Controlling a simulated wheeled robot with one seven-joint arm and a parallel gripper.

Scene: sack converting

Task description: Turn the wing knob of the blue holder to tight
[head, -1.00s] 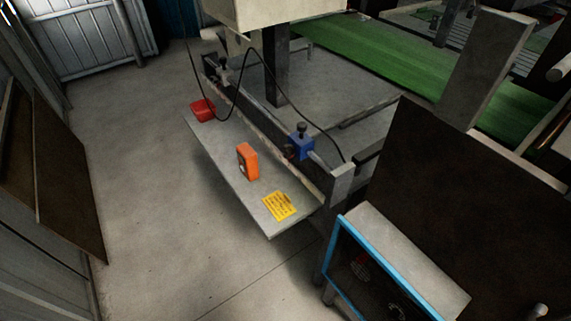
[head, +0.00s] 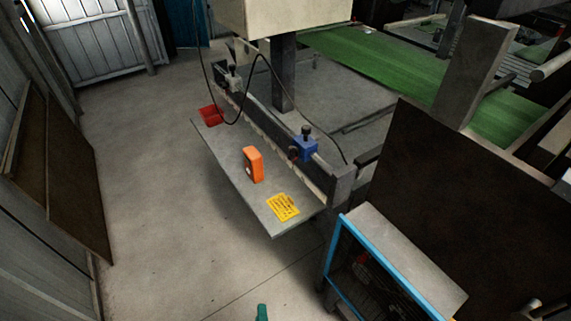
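The blue holder (head: 305,151) sits on a dark horizontal bar, near the bar's right end in the head view. A black knob (head: 306,132) stands on top of it. A small dark reddish part (head: 293,153) shows at its left side. The holder is small here, so I cannot tell which part is the wing knob or how it is turned. No recognisable gripper is in view. A small teal-green piece (head: 262,313) shows at the bottom edge, and I cannot tell what it is.
A black cable hangs near the bar. A blue-framed cabinet (head: 333,250) stands at the right. The floor (head: 150,220) left of the shelf is clear.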

